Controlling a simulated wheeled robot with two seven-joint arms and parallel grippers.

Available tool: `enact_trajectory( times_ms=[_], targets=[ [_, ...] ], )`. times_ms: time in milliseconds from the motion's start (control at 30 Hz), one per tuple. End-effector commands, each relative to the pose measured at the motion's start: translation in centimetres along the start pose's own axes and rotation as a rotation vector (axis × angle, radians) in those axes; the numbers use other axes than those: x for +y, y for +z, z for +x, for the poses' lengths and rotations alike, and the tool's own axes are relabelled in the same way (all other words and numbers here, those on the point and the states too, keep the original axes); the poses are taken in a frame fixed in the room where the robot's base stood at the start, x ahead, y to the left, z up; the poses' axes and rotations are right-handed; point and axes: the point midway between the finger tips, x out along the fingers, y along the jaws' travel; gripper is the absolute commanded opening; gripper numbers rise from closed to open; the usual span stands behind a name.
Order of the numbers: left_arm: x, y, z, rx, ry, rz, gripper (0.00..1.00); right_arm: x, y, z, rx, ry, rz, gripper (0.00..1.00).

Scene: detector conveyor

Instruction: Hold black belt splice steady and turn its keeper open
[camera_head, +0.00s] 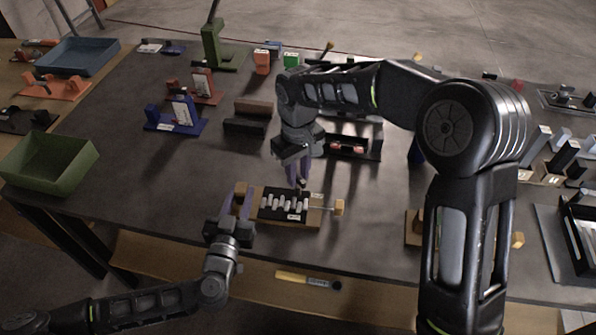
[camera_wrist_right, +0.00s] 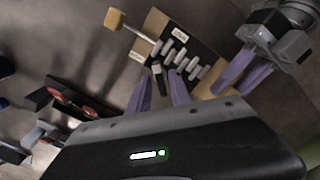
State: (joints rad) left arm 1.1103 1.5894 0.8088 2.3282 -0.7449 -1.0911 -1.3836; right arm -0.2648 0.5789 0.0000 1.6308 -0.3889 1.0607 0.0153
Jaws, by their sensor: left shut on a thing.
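The black belt splice (camera_head: 284,204) lies on a wooden base near the table's front edge, with a row of light grey pegs across it. It also shows in the right wrist view (camera_wrist_right: 185,55). A small black upright piece (camera_wrist_right: 158,70), perhaps the keeper, stands at its edge. My left gripper (camera_head: 241,196) is shut on the left end of the wooden base; its purple fingers also show in the wrist view (camera_wrist_right: 236,78). My right gripper (camera_head: 299,178) points down over the splice. Its purple fingers are apart, with the small black piece seen between or just beyond their tips (camera_wrist_right: 160,82).
A thin rod with a wooden block (camera_head: 339,207) sticks out from the base's right side. A black fixture with red parts (camera_head: 352,148) stands behind. A green bin (camera_head: 50,162) and blue tray (camera_head: 77,57) are at left. A yellow marker (camera_head: 292,277) lies below the front edge.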

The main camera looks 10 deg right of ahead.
Motion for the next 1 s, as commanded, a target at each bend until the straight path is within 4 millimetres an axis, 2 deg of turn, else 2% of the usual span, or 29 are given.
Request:
enact_trajectory(
  times_ms=[33, 300, 1000],
  targets=[
    [-0.01, 0.0, 0.0, 0.0, 0.0, 0.0, 0.0, 0.0, 0.0, -0.01, 0.0, 0.0, 0.0, 0.2],
    [-0.01, 0.0, 0.0, 0.0, 0.0, 0.0, 0.0, 0.0, 0.0, -0.03, 0.0, 0.0, 0.0, 0.0],
    [-0.01, 0.0, 0.0, 0.0, 0.0, 0.0, 0.0, 0.02, 0.0, -0.04, 0.0, 0.0, -0.039, 0.0]
  ],
)
